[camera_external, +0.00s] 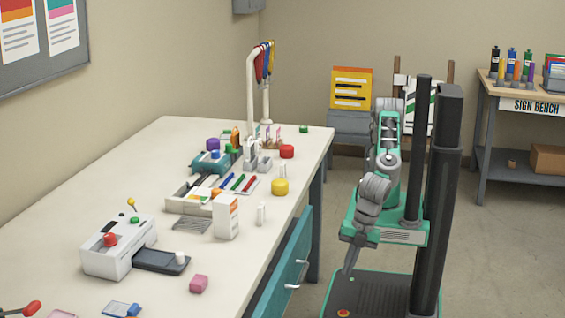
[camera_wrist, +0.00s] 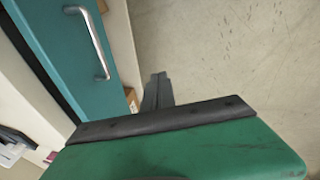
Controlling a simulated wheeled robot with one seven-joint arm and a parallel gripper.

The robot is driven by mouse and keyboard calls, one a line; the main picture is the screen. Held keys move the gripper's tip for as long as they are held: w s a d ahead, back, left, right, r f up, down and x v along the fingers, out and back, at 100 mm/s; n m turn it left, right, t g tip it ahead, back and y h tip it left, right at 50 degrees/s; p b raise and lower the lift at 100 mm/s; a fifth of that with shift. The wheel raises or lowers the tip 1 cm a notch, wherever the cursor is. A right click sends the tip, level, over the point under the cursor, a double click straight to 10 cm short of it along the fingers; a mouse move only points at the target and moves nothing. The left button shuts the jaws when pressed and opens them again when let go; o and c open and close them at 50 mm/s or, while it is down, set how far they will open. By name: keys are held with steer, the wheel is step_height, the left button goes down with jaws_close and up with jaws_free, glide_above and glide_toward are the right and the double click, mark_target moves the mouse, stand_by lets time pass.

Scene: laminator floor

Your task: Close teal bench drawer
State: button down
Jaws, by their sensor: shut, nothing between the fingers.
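The teal drawer (camera_external: 288,258) is in the front of the long bench, below the tabletop edge, in the lower middle of the external view. Its front appears to stand out from under the tabletop, but how far is hard to tell. In the wrist view the teal drawer front (camera_wrist: 62,45) fills the upper left, with a silver bar handle (camera_wrist: 92,42). My gripper (camera_external: 349,262) points down to the right of the drawer, apart from it. Its fingers (camera_wrist: 157,90) are shut and empty, beside the drawer over the floor.
The sign bench (camera_external: 530,100) stands at the back right. Bare floor (camera_wrist: 235,50) lies right of the drawer.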

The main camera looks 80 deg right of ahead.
mark_target(295, 288)
steer(key=w+a+r+m+t+y, duration=0.2)
steer(key=w+a+m+t+y, duration=0.1)
steer(key=w, duration=0.4)
steer(key=x, duration=0.3)
steer(key=w+x, duration=0.1)
steer(key=x, duration=0.3)
steer(key=w+d+x, duration=0.1)
steer(key=x, duration=0.3)
steer(key=shift+w+r, duration=0.2)
steer(key=shift+r, duration=0.1)
steer(key=shift+w, duration=0.35)
steer(key=w, duration=0.5)
steer(key=shift+w+r, duration=0.1)
steer(key=shift+w, duration=0.05)
steer(key=shift+d, duration=0.1)
